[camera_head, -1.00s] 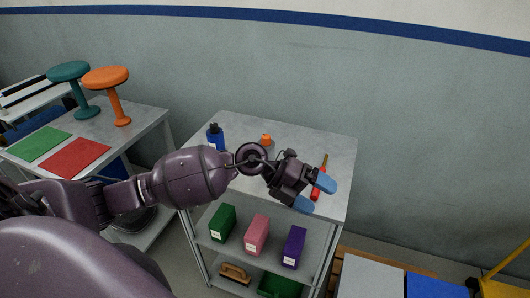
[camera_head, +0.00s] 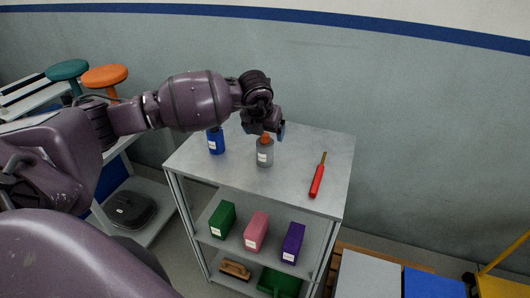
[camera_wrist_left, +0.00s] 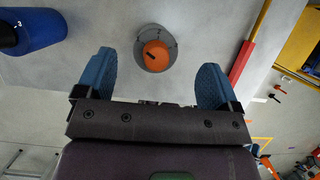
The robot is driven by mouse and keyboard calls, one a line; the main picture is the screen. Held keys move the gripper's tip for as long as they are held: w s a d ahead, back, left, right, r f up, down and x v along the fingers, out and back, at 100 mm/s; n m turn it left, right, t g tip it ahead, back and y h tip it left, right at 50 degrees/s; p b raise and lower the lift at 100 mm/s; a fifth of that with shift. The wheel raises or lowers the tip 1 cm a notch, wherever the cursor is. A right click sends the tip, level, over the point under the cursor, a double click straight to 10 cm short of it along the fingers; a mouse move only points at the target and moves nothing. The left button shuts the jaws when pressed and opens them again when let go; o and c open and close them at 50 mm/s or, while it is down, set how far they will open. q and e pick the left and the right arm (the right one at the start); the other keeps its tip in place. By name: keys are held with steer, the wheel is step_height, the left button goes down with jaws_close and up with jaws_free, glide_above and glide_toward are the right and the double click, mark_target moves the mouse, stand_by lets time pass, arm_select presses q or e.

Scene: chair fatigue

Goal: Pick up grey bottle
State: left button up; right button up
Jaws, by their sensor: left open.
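The grey bottle (camera_head: 265,155) with an orange cap stands upright on the top shelf of the grey cart. In the left wrist view the bottle (camera_wrist_left: 168,61) is seen from above, cap toward the camera, ahead of and between the two blue fingertips. My left gripper (camera_head: 267,127) is open, above and behind the bottle in the head view, with its fingers partly hidden; it also shows in the left wrist view (camera_wrist_left: 155,85). Nothing is held. My right gripper is not in view.
A blue bottle (camera_head: 216,142) stands left of the grey bottle. A red-handled screwdriver (camera_head: 317,181) lies to the right. Green (camera_head: 223,220), pink (camera_head: 256,231) and purple (camera_head: 293,243) boxes stand on the shelf below. The cart top (camera_head: 300,150) is otherwise clear.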

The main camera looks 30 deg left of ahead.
mark_target(266, 141)
arm_select(q)
steer(key=shift+x, duration=2.8)
steer(key=shift+s+a, duration=0.15)
steer(key=c, duration=1.3)
